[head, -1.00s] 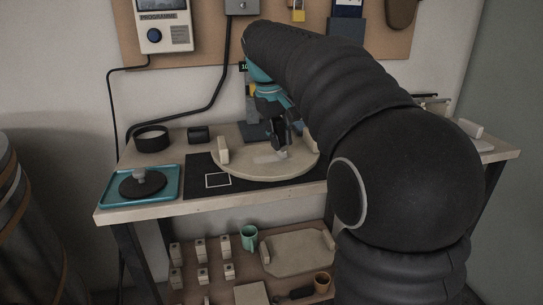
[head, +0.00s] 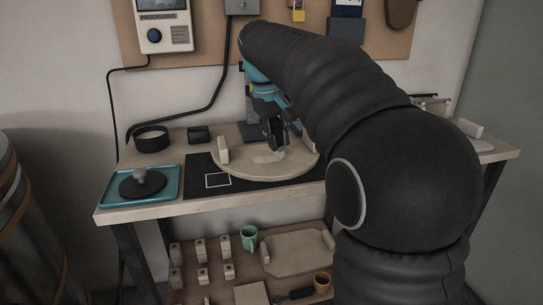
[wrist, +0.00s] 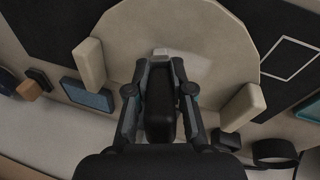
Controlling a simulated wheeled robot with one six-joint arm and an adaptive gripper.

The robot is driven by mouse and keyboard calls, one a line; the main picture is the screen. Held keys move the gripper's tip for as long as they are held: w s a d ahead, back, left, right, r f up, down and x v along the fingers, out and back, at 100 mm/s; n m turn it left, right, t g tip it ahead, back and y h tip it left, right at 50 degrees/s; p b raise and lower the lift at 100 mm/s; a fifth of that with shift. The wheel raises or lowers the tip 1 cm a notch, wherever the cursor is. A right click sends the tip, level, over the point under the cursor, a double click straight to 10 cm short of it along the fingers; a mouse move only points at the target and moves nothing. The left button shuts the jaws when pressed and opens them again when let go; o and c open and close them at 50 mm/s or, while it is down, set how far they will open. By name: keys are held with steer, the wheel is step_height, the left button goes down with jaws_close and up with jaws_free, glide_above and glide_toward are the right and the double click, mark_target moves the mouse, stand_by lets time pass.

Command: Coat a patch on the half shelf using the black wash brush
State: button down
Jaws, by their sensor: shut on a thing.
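The half shelf (head: 240,168) is a pale rounded board with upright blocks, lying on the bench. It fills the upper middle of the wrist view (wrist: 215,35). A lighter patch (head: 268,158) shows on its top; it also shows in the wrist view (wrist: 190,68). My gripper (head: 275,143) is over the board, close to this patch. In the wrist view my gripper (wrist: 162,72) is shut on the black wash brush (wrist: 160,118), whose pale tip points at the board beside the patch. Whether the tip touches the board I cannot tell.
A teal tray (head: 112,198) with a dark round piece (head: 143,184) stands at the bench's left. A black ring-shaped dish (head: 151,138) and a small black box (head: 198,133) are behind. A dark mat (head: 200,178) with a white square outline lies partly under the board.

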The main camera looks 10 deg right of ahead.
steer(key=shift+a, duration=0.75)
steer(key=shift+a+f, duration=0.15)
steer(key=shift+a, duration=1)
steer(key=shift+a+f, duration=0.1)
steer(key=shift+a, duration=1)
steer(key=shift+r, duration=0.25)
steer(key=shift+d, duration=0.1)
steer(key=shift+d+f, duration=0.1)
steer(key=shift+d, duration=2.1)
steer(key=shift+d, duration=0.1)
